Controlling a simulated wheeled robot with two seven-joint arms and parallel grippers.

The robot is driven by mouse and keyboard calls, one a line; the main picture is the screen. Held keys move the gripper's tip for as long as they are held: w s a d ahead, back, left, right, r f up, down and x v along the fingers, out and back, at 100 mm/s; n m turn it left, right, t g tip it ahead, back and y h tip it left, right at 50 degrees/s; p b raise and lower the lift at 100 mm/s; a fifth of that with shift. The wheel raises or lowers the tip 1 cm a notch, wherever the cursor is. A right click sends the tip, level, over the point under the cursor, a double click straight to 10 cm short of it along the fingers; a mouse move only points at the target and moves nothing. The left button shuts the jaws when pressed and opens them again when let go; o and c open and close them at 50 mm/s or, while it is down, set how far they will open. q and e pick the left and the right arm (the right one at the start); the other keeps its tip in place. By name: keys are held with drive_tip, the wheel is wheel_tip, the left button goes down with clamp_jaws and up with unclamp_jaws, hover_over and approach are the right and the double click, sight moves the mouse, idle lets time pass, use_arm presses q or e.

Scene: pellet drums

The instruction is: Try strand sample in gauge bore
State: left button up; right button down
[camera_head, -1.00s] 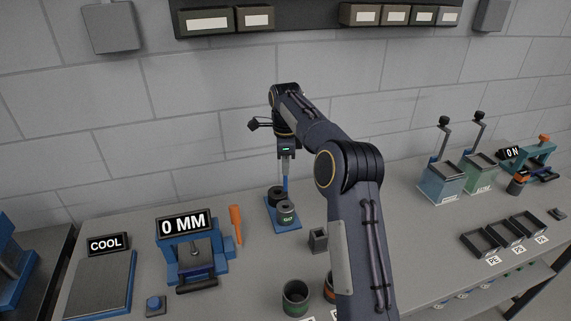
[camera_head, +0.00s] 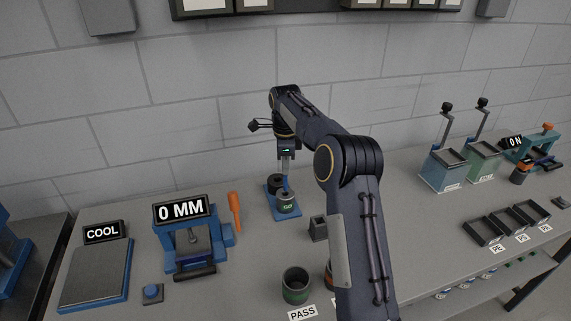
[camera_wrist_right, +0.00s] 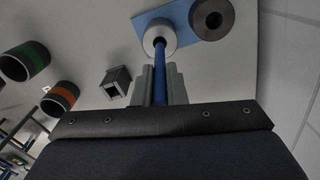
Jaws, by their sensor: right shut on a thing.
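My right gripper (camera_head: 285,172) is shut on the blue strand sample (camera_wrist_right: 160,85), which points away from the fingers. The gripper is above the light grey gauge cylinder (camera_head: 287,204), and the strand's far end meets its bore. In the right wrist view the strand's end is at the dark hole in that gauge cylinder (camera_wrist_right: 165,31); how deep it sits is hidden. A darker gauge cylinder (camera_wrist_right: 222,20) stands beside it, also with a bore. Both are on a blue base plate (camera_wrist_right: 182,14). My left gripper is not in view.
A small square grey holder (camera_head: 318,229) stands right of the gauge. A green-banded cup (camera_head: 296,285) is by the PASS label (camera_head: 302,313). The blue 0 MM device (camera_head: 190,243) and an orange-handled tool (camera_head: 235,212) are to the left. Black trays (camera_head: 483,232) are at right.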

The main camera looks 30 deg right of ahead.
sight(285, 190)
drive_tip(key=shift+p, duration=0.9)
idle(1.3)
drive_tip(key=shift+f+b, duration=2.05)
drive_tip(key=shift+f, duration=1.7)
idle(0.5)
drive_tip(key=shift+r, duration=0.2)
idle(0.9)
